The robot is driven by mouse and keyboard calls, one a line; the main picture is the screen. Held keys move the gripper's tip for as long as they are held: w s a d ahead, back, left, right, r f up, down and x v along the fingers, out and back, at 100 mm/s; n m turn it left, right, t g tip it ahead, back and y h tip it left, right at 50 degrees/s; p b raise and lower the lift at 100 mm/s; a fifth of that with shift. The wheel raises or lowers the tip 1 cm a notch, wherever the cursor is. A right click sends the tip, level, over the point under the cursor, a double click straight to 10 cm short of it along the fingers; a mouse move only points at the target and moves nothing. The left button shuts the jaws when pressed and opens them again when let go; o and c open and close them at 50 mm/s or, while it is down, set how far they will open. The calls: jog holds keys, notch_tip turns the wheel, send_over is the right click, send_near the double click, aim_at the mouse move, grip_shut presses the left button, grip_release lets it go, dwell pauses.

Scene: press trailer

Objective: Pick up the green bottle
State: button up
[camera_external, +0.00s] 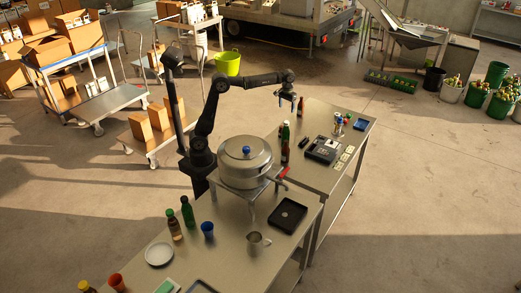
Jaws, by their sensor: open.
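A green bottle (188,213) stands upright on the near steel table, beside a brown bottle with a green cap (174,227). My gripper (289,103) points down above the far table's back left corner, open and apart from the near table's green bottle. Its fingertips are small, and their gap to the far bottles is unclear.
A black tray (288,216), metal mug (257,244), blue cup (207,230) and white plate (159,254) lie on the near table. A black device (323,149) occupies the far table.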

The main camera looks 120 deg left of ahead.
aim_at(286, 122)
notch_tip(286, 122, down, 12)
jog(key=shift+a+r, duration=0.15)
jog(key=shift+r, duration=0.05)
jog(key=shift+w+f, duration=0.15)
jog(key=shift+f, duration=2.75)
jog(key=shift+a, duration=0.1)
jog(key=c, duration=1.6)
